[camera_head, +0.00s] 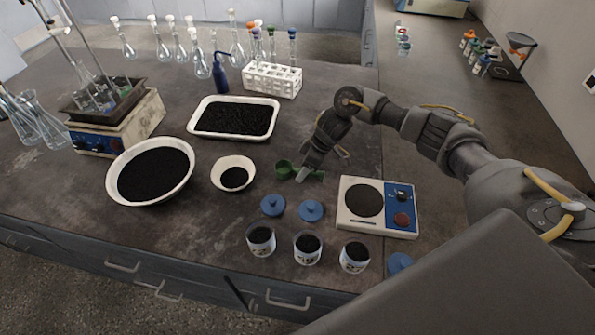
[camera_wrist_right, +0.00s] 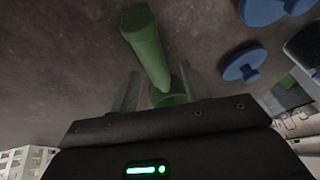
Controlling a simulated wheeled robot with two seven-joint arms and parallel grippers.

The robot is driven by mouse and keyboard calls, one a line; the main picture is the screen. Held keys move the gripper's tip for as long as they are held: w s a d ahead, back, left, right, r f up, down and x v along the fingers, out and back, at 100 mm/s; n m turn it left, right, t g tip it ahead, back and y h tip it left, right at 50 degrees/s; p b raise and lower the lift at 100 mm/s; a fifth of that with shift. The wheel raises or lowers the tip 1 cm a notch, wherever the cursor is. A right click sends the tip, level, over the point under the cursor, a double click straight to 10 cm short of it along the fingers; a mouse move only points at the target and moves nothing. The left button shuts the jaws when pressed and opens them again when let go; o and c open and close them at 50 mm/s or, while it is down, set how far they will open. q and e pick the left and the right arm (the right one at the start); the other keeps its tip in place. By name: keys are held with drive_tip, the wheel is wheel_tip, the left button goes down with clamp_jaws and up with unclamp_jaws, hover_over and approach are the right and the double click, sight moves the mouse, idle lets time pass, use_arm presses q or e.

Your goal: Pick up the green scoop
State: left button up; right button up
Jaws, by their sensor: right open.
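The green scoop (camera_head: 284,170) lies on the dark bench, between the small white bowl and the balance. My right gripper (camera_head: 306,176) is over the scoop from above and partly hides it in the head view. In the right wrist view the green scoop (camera_wrist_right: 150,50) runs from the top edge down to the jaws. My right gripper (camera_wrist_right: 158,95) is open, with its fingers on either side of the scoop's lower part. I cannot tell whether a finger touches it. My left gripper is not in view.
A balance (camera_head: 378,208) stands right of the scoop, and blue lids (camera_head: 311,210) lie in front. Several jars (camera_head: 307,249) line the front edge. A small bowl (camera_head: 246,161), a large bowl (camera_head: 187,187) and a white tray (camera_head: 274,104) of dark grains stand left and behind.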

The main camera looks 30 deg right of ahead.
drive_tip(key=shift+c, duration=0.3)
drive_tip(key=c, duration=0.9)
clamp_jaws()
drive_tip(key=shift+r, duration=0.35)
wheel_tip(320, 180, up, 2)
drive_tip(key=shift+w+r, duration=0.1)
drive_tip(key=s+a+r, duration=0.3)
drive_tip(key=s+r, duration=0.7)
drive_tip(key=s, duration=0.3)
drive_tip(key=shift+s+a, duration=0.2)
drive_tip(key=shift+s, duration=0.2)
